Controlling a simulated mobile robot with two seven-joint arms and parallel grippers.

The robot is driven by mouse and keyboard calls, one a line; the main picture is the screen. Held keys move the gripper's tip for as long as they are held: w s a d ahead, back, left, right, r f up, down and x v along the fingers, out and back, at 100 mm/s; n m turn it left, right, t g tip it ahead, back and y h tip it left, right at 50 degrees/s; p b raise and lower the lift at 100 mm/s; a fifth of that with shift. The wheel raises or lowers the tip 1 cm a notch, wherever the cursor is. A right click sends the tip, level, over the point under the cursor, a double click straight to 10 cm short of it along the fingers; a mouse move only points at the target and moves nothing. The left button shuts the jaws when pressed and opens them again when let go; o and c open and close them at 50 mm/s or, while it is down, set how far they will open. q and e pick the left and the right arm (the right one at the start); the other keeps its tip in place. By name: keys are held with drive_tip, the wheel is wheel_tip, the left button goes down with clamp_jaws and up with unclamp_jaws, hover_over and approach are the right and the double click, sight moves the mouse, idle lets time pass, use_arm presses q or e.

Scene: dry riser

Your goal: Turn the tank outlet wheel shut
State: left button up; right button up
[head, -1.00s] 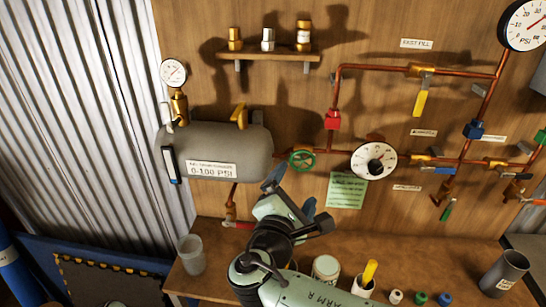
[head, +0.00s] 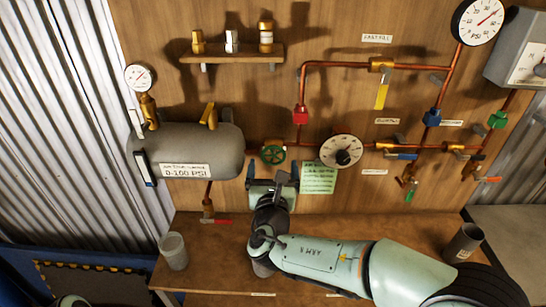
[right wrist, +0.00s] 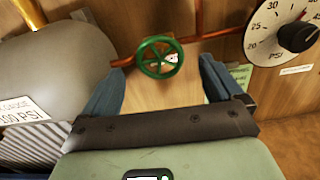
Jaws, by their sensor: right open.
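The tank outlet wheel is a small green handwheel (head: 273,154) on the copper pipe just right of the grey tank (head: 225,150). My right gripper (head: 273,176) is below the wheel in the head view, fingers pointing up toward it. In the right wrist view the green wheel (right wrist: 161,57) sits ahead, between and beyond the two spread blue fingers (right wrist: 158,85). The gripper is open and empty, and I see no contact with the wheel. My left gripper is not in view.
A dial gauge (head: 341,151) is right of the wheel, and a green note (head: 318,178) hangs below it. A red-handled valve (head: 209,215) is under the tank. A grey cup (head: 173,250) and a dark cup (head: 464,242) stand on the bench.

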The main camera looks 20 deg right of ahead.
sight(273, 157)
drive_tip(key=shift+p+x, duration=0.3)
drive_tip(key=shift+x, duration=1.25)
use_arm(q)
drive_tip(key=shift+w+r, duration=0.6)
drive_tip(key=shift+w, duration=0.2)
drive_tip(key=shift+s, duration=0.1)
use_arm(e)
drive_tip(key=shift+s, duration=0.1)
drive_tip(key=shift+c, duration=0.2)
